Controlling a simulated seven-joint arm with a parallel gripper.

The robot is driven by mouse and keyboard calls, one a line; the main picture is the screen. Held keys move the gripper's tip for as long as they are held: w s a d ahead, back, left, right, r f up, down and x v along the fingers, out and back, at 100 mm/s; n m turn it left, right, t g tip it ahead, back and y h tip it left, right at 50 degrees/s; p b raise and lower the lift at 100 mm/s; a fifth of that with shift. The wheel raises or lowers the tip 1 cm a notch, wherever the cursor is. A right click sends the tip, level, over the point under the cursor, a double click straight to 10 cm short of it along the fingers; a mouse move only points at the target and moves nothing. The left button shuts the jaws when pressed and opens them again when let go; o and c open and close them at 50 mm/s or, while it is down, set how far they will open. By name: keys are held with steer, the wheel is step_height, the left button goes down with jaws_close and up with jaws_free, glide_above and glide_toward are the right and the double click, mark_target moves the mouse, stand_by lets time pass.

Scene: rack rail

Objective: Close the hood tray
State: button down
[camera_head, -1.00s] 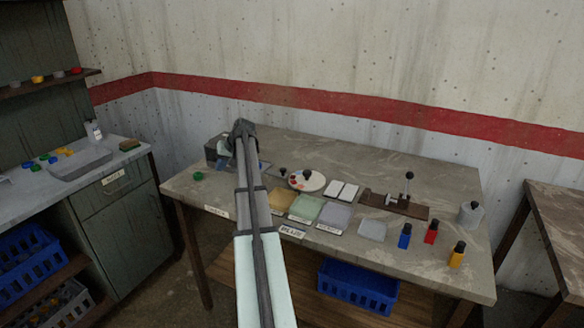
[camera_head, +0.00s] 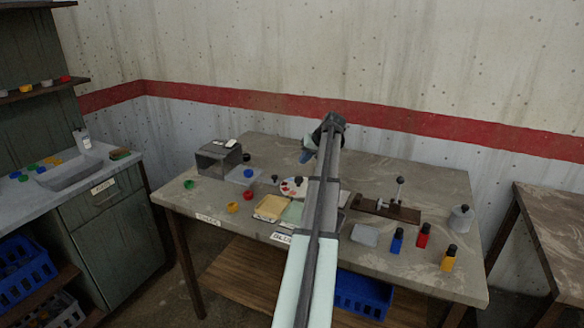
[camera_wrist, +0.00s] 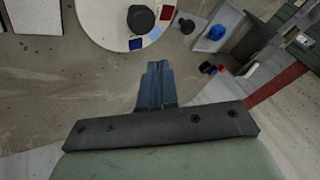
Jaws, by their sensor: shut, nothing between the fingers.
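The hood (camera_head: 218,160) is a dark grey box at the back left of the bench, with small white pieces on its top. A pale tray (camera_head: 240,178) with a blue spot on it sticks out at the hood's right side. The tray also shows in the wrist view (camera_wrist: 205,45), at upper right beside the hood (camera_wrist: 265,60). My gripper (camera_head: 306,157) is in the air over the back middle of the bench, right of the hood and apart from the tray. Its blue fingers (camera_wrist: 155,82) are together and empty in the wrist view.
A round white disc (camera_head: 292,188) with a dark knob lies between tray and arm. Small dark-knobbed pieces, yellow and green plates (camera_head: 271,207), and red and yellow caps are near the tray. A lever fixture (camera_head: 385,208) and several bottles stand to the right.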

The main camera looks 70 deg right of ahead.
mark_target(258, 176)
steer(key=x, duration=0.9)
steer(key=shift+w+f, duration=0.25)
steer(key=shift+w+a+f, duration=0.1)
steer(key=shift+w+a, duration=0.15)
steer(key=shift+w, duration=0.25)
steer(key=shift+w+a, duration=0.25)
steer(key=shift+w, duration=0.2)
steer(key=shift+w+a+f, duration=0.15)
steer(key=shift+w+a, duration=0.2)
steer(key=shift+w, duration=0.4)
steer(key=w, duration=1.2)
steer(key=shift+w, duration=0.65)
